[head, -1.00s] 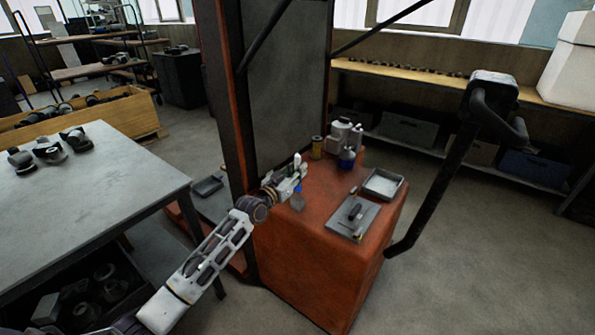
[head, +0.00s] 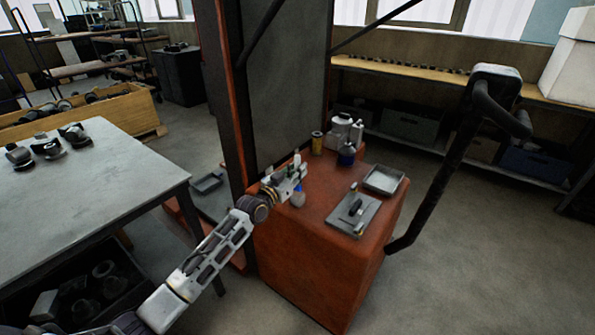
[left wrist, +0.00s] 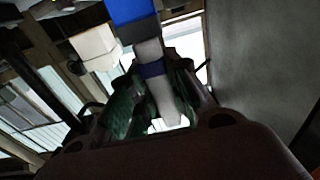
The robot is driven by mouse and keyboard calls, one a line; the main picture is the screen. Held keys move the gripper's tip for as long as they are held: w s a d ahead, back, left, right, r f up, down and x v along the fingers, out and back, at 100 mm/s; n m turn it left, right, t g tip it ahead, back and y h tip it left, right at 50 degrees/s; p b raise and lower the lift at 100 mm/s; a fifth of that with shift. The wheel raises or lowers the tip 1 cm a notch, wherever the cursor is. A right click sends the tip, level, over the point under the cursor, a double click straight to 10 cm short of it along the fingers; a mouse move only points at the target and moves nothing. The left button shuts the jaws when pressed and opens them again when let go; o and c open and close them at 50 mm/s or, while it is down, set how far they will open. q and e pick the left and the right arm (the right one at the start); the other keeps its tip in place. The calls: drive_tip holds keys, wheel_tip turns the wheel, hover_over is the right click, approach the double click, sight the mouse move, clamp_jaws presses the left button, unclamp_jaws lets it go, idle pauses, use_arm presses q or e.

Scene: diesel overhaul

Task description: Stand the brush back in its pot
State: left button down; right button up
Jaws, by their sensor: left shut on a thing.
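My left gripper (head: 291,180) is shut on the brush. It holds the brush roughly upright above the left part of the orange cabinet top. The brush shows a white handle end (head: 297,160) above the fingers, with blue and a pale grey end (head: 298,199) below them. In the left wrist view, the pale shaft (left wrist: 156,80) passes between the fingers, with a blue part at the top edge. My right gripper is out of view.
A dark mast panel rises behind. A black handle arm (head: 450,170) stands at right.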

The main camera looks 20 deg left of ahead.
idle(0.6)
use_arm(q)
drive_tip(key=shift+f+b, duration=2.05)
drive_tip(key=shift+f, duration=1.15)
drive_tip(key=c, duration=1.3)
unclamp_jaws()
drive_tip(key=shift+r, duration=0.1)
